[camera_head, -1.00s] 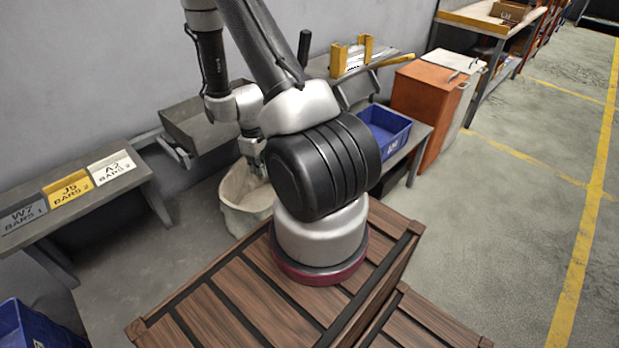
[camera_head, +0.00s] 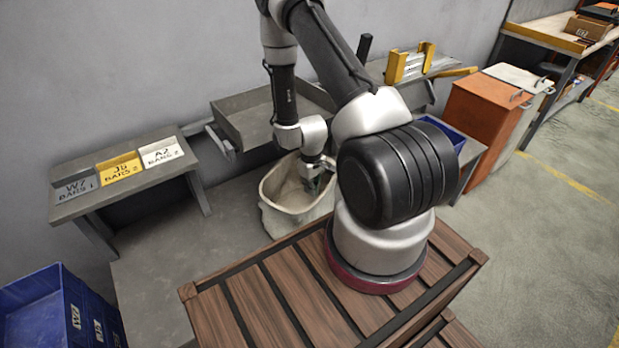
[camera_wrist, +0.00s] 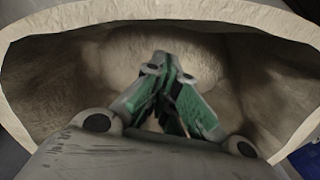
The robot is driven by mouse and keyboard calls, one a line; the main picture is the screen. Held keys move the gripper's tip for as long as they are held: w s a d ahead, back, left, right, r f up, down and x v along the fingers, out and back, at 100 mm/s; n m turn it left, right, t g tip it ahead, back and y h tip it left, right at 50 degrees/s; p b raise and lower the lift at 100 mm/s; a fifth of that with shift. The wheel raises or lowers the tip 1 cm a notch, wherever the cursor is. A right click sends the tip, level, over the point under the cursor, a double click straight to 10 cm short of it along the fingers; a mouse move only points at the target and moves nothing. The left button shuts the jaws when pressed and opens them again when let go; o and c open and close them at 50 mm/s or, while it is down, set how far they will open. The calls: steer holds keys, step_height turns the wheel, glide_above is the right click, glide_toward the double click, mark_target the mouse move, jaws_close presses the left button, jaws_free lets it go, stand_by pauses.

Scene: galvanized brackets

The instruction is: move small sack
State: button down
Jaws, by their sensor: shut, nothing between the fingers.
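A pale beige, open-topped sack-like container (camera_head: 283,222) stands on the floor between the wall and my wooden-slatted base. My gripper (camera_head: 317,190) reaches down into its mouth, near the right side. In the wrist view my gripper (camera_wrist: 167,66) has its green-padded fingers together at the tips, with nothing seen between them. The container's pale rim (camera_wrist: 60,17) curves around the fingers there. A lighter rounded surface lies beyond the fingertips; I cannot tell whether it is a separate small sack or the container's inner wall. The container's bottom is partly hidden by the gripper.
A grey tray stand (camera_head: 245,125) stands behind the container. A blue bin (camera_head: 440,130) and orange cabinet (camera_head: 480,120) are on the right. Open floor lies at far right.

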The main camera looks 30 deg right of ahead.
steer(key=shift+s+d+r, duration=0.1)
steer(key=shift+s+d, duration=0.05)
steer(key=shift+s, duration=0.6)
steer(key=shift+s+d+r, duration=0.1)
steer(key=shift+s+d, duration=0.05)
steer(key=shift+s, duration=0.55)
